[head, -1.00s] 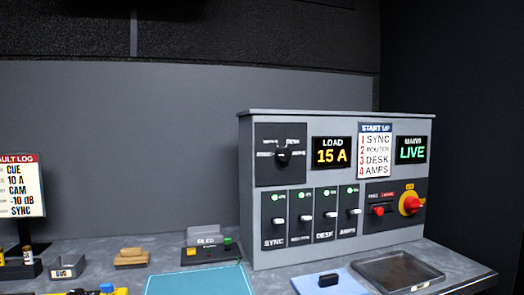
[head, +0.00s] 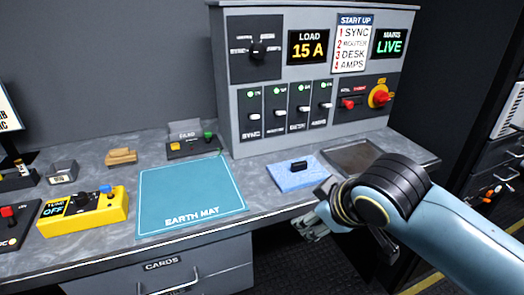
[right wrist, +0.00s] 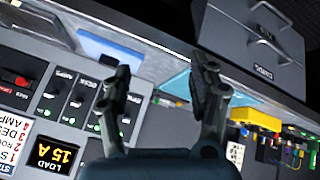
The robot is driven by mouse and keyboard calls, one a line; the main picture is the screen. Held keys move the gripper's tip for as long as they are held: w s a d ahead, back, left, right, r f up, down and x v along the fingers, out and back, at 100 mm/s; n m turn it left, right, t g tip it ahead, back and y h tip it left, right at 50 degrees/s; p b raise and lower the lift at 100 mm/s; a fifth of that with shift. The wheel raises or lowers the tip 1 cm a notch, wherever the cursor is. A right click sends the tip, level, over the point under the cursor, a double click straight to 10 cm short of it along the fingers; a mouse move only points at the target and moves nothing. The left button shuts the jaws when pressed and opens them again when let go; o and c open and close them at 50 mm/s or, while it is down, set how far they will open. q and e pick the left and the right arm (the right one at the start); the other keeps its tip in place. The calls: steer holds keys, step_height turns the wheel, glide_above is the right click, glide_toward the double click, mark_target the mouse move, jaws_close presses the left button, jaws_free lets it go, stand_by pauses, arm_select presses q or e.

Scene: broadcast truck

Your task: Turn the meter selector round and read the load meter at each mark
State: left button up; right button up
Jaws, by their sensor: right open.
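The meter selector (head: 258,50) is a black knob on a dark plate at the panel's upper left, with small marks around it. The load meter (head: 308,47) beside it reads 15 A in yellow; it also shows in the right wrist view (right wrist: 52,154). My right gripper (head: 318,222) is low in front of the bench's front edge, well below and to the right of the selector. In the right wrist view its two fingers (right wrist: 165,85) are apart with nothing between them. My left gripper is in neither view.
Four breaker switches (head: 278,115) with green lamps sit below the meter. A red-on-yellow rotary switch (head: 380,96) is at right, under the MAINS LIVE display (head: 390,43). A blue pad (head: 285,181) with a black block, a tray (head: 352,158), an earth mat (head: 190,198) and a yellow tester (head: 83,210) occupy the bench.

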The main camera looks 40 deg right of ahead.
steer(key=w+d+r+n+t+h, duration=0.1)
steer(key=w+d+r+n+t, duration=0.35)
steer(key=w+r, duration=1)
steer(key=n+t, duration=0.3)
steer(key=t, duration=0.3)
glide_toward(260, 52)
steer(key=shift+m+y, duration=0.25)
steer(key=shift+y, duration=0.05)
steer(key=w+p, duration=0.1)
steer(key=w, duration=0.1)
steer(key=w+d+p, duration=0.1)
steer(key=w, duration=0.2)
steer(key=w+p, duration=0.1)
steer(key=w, duration=0.1)
steer(key=shift+w+d+r, duration=0.15)
steer(key=shift+w+d, duration=0.1)
steer(key=shift+d, duration=0.1)
steer(key=shift+w+d, duration=0.1)
steer(key=shift+w, duration=0.65)
steer(key=shift+c, duration=0.2)
steer(key=c, duration=1.1)
